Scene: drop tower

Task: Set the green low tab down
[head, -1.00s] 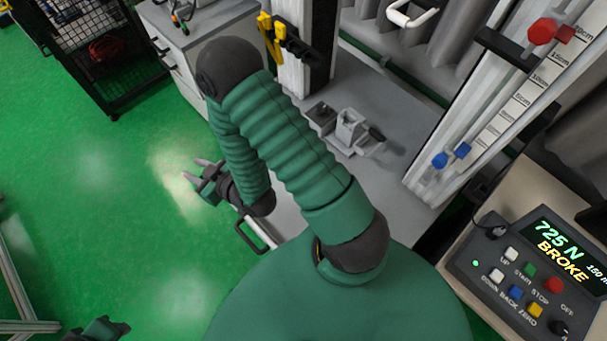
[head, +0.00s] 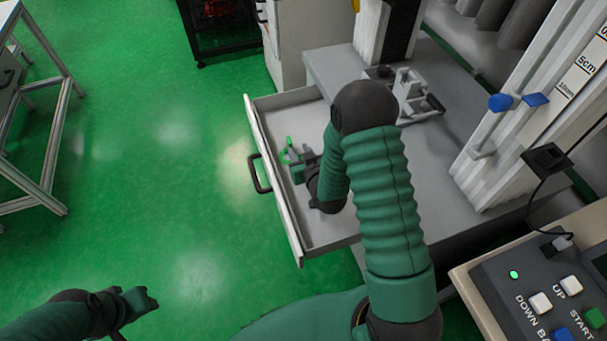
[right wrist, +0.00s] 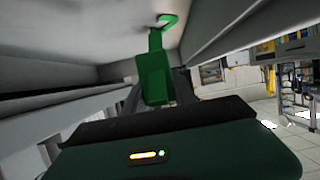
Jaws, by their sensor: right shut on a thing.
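My right gripper (head: 292,158) is low inside an open drawer (head: 274,181), near its front wall. It is shut on the green low tab (head: 287,147), a small bright green piece. In the right wrist view the tab (right wrist: 154,77) shows as a green block between the fingers, with a thin neck and a hooked end pointing away. The head view does not show clearly whether the tab touches the drawer floor. My left gripper (head: 148,298) is over the green floor at lower left, far from the drawer; its jaws are too unclear to read.
The drawer has a dark handle (head: 260,174) outside. Above it is a grey bench top (head: 455,125) with a metal fixture (head: 409,92). A white column with a scale and blue knob (head: 500,103) stands right. A control box (head: 540,290) is at lower right.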

